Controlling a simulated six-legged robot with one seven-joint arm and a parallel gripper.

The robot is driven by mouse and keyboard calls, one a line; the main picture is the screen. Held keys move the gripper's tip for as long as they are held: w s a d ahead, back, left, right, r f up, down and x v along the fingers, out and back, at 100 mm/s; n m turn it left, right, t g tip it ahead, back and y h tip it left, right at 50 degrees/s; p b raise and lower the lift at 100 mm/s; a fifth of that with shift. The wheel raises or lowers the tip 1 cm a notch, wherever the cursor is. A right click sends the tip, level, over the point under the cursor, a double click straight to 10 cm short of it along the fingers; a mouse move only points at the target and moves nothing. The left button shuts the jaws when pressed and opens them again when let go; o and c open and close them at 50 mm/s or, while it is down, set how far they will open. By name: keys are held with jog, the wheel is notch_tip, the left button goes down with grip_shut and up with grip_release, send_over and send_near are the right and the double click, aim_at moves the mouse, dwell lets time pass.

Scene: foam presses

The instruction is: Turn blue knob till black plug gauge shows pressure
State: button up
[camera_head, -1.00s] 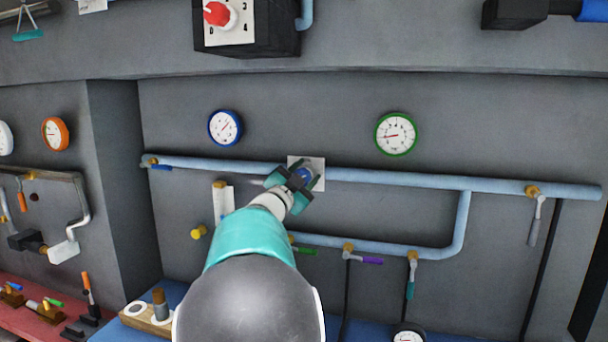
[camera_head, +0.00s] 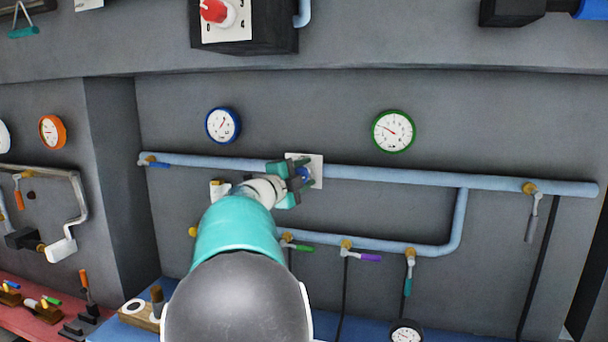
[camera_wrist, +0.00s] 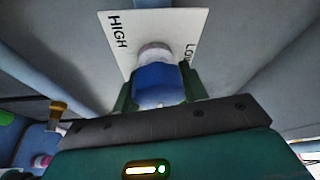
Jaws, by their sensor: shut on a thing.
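The blue knob (camera_head: 304,175) sits on a white plate (camera_head: 318,168) on the blue pipe. My gripper (camera_head: 297,178) is shut on it, one finger above and one below. In the wrist view the knob (camera_wrist: 160,85) is between the two green fingers, in front of the plate (camera_wrist: 178,22) marked HIGH on the left and LOW on the right. The black-rimmed gauge (camera_head: 406,336) is partly cut off at the bottom edge; its small needle is hard to read. The green-rimmed gauge's (camera_head: 393,131) needle points up and left.
A blue-rimmed gauge (camera_head: 223,125) and an orange-rimmed one (camera_head: 52,132) hang on the wall. Valve handles, green (camera_head: 303,248), purple (camera_head: 370,257) and teal (camera_head: 408,287), hang below the lower pipe. A red knob (camera_head: 214,11) is on a box above.

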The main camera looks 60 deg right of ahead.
dwell(0.3)
jog(key=o, duration=1)
jog(key=v, duration=1.3)
jog(key=shift+a, duration=0.4)
jog(key=shift+w, duration=0.15)
